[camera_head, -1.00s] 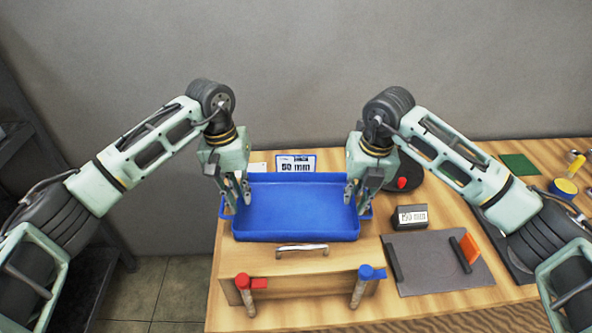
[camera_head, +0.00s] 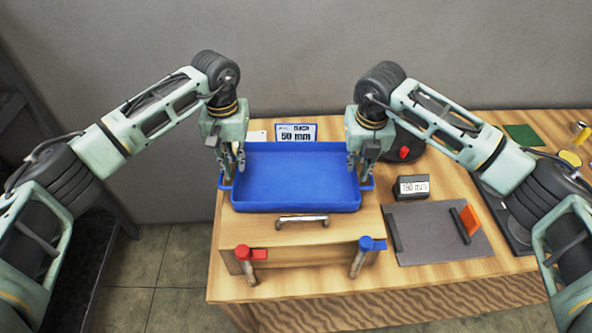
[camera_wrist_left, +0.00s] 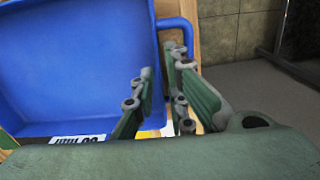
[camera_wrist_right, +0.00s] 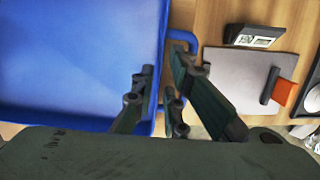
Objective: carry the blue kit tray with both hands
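The blue kit tray (camera_head: 297,180) is empty and sits level at the back of the wooden bench, with a loop handle at each side. My left gripper (camera_head: 234,169) is at the tray's left side; in the left wrist view its two fingers (camera_wrist_left: 157,85) stand apart, one over the tray's inside and one beside the handle (camera_wrist_left: 180,28). My right gripper (camera_head: 360,168) is at the right side. In the right wrist view its fingers (camera_wrist_right: 158,85) are apart, with the side wall between them and the handle (camera_wrist_right: 184,40) just beyond. Any finger contact cannot be told.
A 50 mm sign (camera_head: 295,132) stands behind. A black labelled block (camera_head: 412,187) and grey mat (camera_head: 440,240) are to the right.

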